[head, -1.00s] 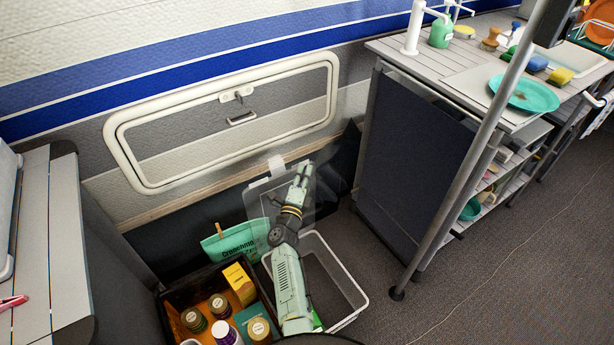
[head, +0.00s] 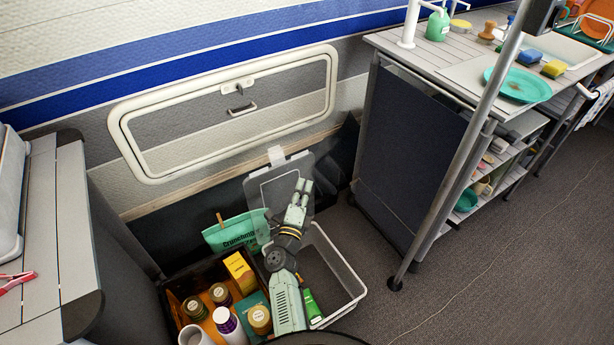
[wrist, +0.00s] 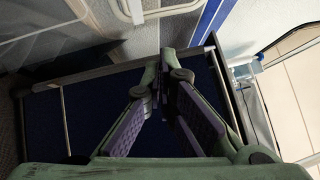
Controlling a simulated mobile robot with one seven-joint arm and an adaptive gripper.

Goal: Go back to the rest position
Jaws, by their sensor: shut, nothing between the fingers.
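My gripper (head: 304,187) is shut and empty in the head view. It points up and away, above the white bin (head: 345,269) and in front of the bin's raised clear lid (head: 266,192). In the wrist view the fingers (wrist: 166,72) come together at their tips with nothing between them. Behind them is the dark side panel (wrist: 100,125) of the kitchen unit.
A dark crate (head: 176,279) with jars and a yellow box (head: 239,271) stands left of the bin. A green bag (head: 232,233) leans behind. The kitchen unit (head: 408,165) with a metal pole (head: 478,140) stands right. Floor (head: 490,270) at lower right is clear.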

